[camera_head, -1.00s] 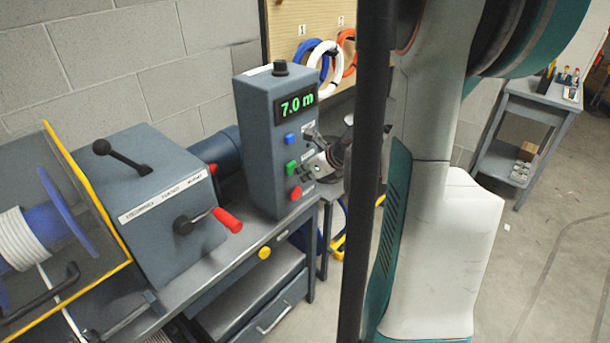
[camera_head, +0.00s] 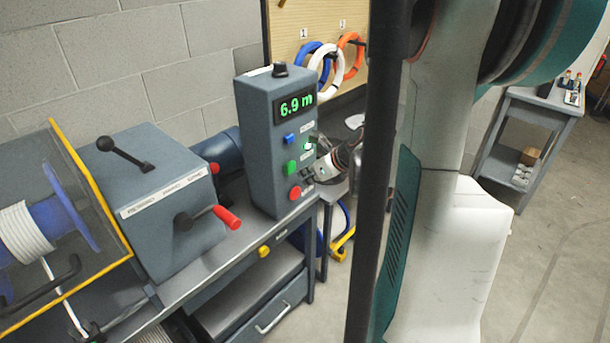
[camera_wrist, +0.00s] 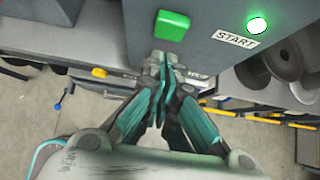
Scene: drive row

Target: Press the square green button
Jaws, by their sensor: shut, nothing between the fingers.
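The square green button (camera_head: 290,167) is on the front of a grey control box (camera_head: 262,150), between a blue button (camera_head: 288,139) and a round red button (camera_head: 295,192). It also shows in the wrist view (camera_wrist: 171,26). My gripper (camera_head: 307,174) is shut and empty in front of the box, just right of the green button in the head view. In the wrist view, its fingertips (camera_wrist: 160,62) are just below the button; I cannot tell whether they touch the panel. The box display (camera_head: 295,106) reads 6.9 m.
A lit round light (camera_wrist: 257,25) is beside a START label (camera_wrist: 235,38). Left of the box are a machine with a red-handled lever (camera_head: 226,217) and a cable reel (camera_head: 50,235) behind a yellow-edged guard. Coloured cable coils (camera_head: 336,62) hang behind.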

